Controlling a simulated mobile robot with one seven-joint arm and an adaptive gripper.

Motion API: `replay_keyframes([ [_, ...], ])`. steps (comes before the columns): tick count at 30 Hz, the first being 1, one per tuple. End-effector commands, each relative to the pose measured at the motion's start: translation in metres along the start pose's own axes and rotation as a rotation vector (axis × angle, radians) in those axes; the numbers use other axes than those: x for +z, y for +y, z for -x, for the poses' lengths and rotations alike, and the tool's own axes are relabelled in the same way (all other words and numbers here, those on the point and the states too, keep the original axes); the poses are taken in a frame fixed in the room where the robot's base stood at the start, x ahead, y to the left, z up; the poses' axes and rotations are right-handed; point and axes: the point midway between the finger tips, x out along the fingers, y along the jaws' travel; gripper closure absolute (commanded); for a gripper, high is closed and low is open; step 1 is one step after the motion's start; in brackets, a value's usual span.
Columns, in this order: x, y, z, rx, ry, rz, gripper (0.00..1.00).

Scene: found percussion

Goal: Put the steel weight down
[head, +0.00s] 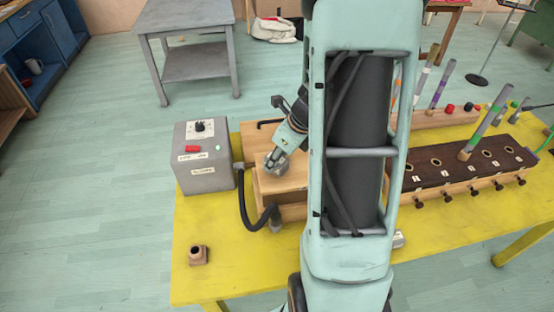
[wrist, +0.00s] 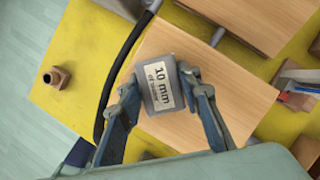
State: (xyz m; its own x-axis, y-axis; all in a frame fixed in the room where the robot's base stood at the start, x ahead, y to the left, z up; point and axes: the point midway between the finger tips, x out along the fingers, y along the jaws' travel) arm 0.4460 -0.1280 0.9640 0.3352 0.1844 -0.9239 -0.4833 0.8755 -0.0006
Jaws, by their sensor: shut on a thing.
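The steel weight (wrist: 158,88) is a grey block with a white label reading "10 mm". My gripper (wrist: 162,84) is shut on it, one finger on each side. In the head view the weight (head: 277,163) shows at the end of my arm, over the pale wooden top (head: 280,182) of a box on the yellow table. In the wrist view this wooden top (wrist: 205,115) lies directly under the weight. I cannot tell whether the weight touches it. My arm hides part of the box on the right.
A grey control box (head: 203,160) stands left of the wooden box, with a black hose (head: 244,205) between them. A small wooden socket piece (head: 198,255) sits at the table's front left. A dark pipe chest (head: 460,170) with upright tubes is at right. The yellow front-left tabletop is mostly clear.

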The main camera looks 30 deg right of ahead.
Motion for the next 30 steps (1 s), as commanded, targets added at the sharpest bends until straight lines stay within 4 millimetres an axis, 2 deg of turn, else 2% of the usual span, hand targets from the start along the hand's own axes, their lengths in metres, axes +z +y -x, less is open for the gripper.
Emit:
replay_keyframes([
  [3,-0.001,0.0,-0.004,-0.001,-0.001,0.0,1.0],
  [4,-0.002,0.0,-0.004,0.0,0.0,0.0,0.67],
  [9,-0.001,0.0,-0.003,0.0,0.0,0.0,0.51],
  [20,0.001,0.0,0.003,-0.001,0.0,0.001,0.51],
  [23,0.002,-0.001,0.018,-0.003,-0.002,0.003,0.51],
  [30,0.002,-0.001,0.07,-0.004,-0.003,0.002,0.51],
])
